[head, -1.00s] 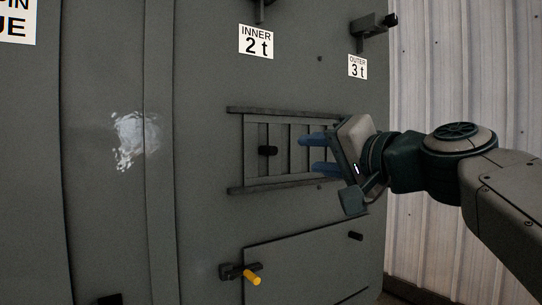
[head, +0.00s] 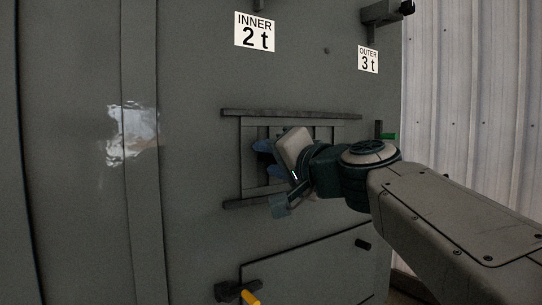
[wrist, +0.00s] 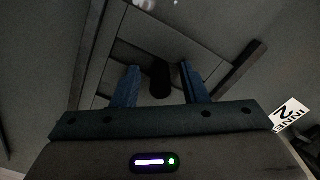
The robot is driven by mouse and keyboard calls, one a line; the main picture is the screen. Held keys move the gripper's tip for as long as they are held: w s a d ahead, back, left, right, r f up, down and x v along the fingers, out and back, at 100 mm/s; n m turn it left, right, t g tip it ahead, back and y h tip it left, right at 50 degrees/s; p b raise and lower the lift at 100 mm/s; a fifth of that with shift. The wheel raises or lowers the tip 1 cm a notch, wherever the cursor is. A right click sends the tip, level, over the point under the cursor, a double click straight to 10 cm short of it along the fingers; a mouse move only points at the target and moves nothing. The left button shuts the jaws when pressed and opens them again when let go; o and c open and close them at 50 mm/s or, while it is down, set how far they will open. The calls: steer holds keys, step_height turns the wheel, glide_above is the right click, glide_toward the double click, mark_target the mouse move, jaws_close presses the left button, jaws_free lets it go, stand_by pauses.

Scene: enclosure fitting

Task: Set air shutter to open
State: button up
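The air shutter (head: 246,160) is a slatted grey panel between two dark horizontal rails on the enclosure face. Its black knob (wrist: 160,78) shows in the wrist view between the two blue fingers of my gripper (wrist: 158,84). The fingers stand apart, one on each side of the knob, and I see a gap at both sides. In the head view my gripper (head: 263,159) is in front of the shutter's left part, and it hides the knob and several slats. I cannot tell how far along its rails the shutter stands.
Labels "INNER 2 t" (head: 255,32) and "OUTER 3 t" (head: 368,60) are above. A yellow-tipped handle (head: 248,297) and a lower panel (head: 310,270) with a black knob (head: 362,244) are below. A green-tipped part (head: 388,136) is to the right. The left face is clear.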

steer(key=shift+s, duration=0.1)
jaws_close()
steer(key=w+d+b, duration=0.1)
steer(key=d+b, duration=0.1)
steer(key=shift+w+d, duration=0.3)
steer(key=shift+w, duration=0.1)
steer(key=shift+c, duration=2.1)
jaws_free()
steer(key=o, duration=0.4)
steer(key=shift+w+d, duration=0.15)
steer(key=shift+d, duration=0.1)
steer(key=shift+a, duration=0.15)
